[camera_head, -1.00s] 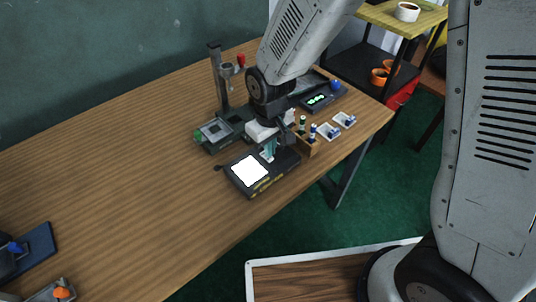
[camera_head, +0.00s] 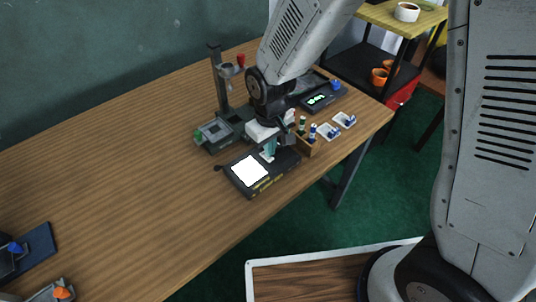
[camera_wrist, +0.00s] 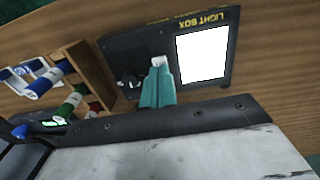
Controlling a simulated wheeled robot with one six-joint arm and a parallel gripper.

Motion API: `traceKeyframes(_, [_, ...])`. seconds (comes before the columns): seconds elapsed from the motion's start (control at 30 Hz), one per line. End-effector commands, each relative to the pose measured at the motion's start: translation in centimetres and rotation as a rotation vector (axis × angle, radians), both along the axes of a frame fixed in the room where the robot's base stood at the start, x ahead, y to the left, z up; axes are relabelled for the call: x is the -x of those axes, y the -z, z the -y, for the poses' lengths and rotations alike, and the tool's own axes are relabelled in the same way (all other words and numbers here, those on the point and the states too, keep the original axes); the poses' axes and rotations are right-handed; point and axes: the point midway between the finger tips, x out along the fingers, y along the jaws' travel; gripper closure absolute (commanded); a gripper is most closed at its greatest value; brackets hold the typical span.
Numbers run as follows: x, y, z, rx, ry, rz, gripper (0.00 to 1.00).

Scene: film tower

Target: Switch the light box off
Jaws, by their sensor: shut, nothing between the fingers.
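The light box (camera_head: 277,182) is a dark flat box on the wooden table, with "LIGHT BOX" lettering on its edge. Its panel (camera_head: 249,170) glows bright white, and the glow also shows in the wrist view (camera_wrist: 202,54). A dark knob or switch (camera_wrist: 130,78) sits on the box beside the panel, small and hard to make out. My gripper (camera_wrist: 158,62) is shut and empty, its teal fingers with pale tips over the box between the panel and that dark part. In the head view my gripper (camera_head: 269,151) is at the box's back side; contact is unclear.
A wooden rack (camera_head: 306,146) with several coloured bottles stands right of the box, close to my gripper. Behind are a dark stand with a column (camera_head: 219,80) and a device with a green display (camera_head: 319,99). Two small white trays lie at right.

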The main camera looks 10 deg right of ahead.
Motion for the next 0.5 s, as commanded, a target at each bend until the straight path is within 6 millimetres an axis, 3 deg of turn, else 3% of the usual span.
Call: traceKeyframes(0.5, [0.01,0.34,0.01,0.001,0.0,-0.001,1.0])
